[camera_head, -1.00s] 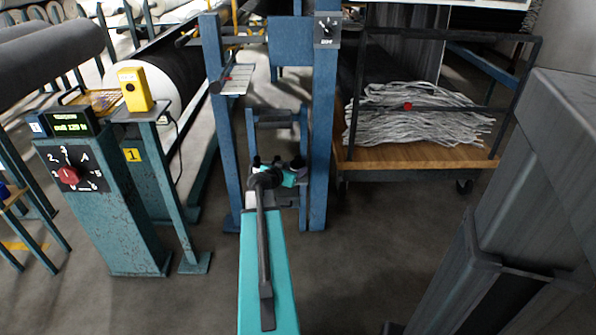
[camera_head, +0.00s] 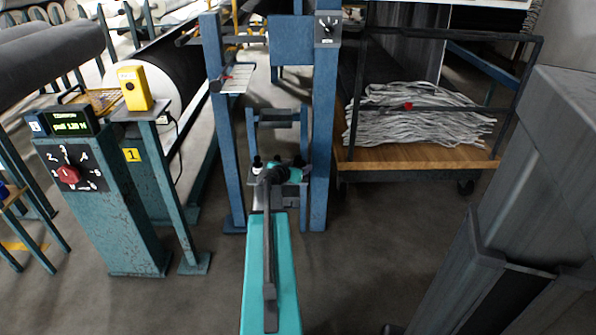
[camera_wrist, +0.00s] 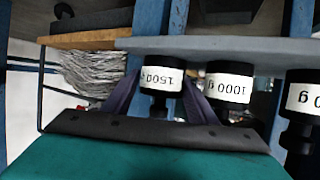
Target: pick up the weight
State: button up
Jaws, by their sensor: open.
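In the wrist view, a black weight (camera_wrist: 160,90) with a white label reading 1500, upside down, stands between the two dark purple fingers of my gripper (camera_wrist: 160,80). The fingers are apart on either side of it; I cannot tell whether either touches it. A weight labelled 1000 g (camera_wrist: 231,88) is just to the right, and a partly cut-off weight (camera_wrist: 302,100) is at the right edge. In the head view, my gripper (camera_head: 280,170) is at the shelf in the blue frame, where my arm hides most of the weights.
Blue uprights (camera_head: 320,140) flank the shelf closely. A wooden-decked cart (camera_head: 415,157) with grey strands stands to the right. A teal console (camera_head: 100,210) with a red knob and a yellow box (camera_head: 136,88) are to the left. Bare floor lies in front.

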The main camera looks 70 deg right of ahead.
aim_at(299, 158)
jog(key=shift+s, duration=0.1)
grip_shut()
jog(key=shift+r, duration=0.15)
jog(key=shift+r, duration=0.15)
jog(key=shift+r+p, duration=0.6)
jog(key=shift+r, duration=0.9)
jog(key=shift+a+r, duration=0.15)
jog(key=shift+r, duration=0.05)
jog(key=s+a+r+p, duration=0.1)
jog(key=s+a+p, duration=0.3)
jog(key=a, duration=0.5)
jog(key=shift+s, duration=0.75)
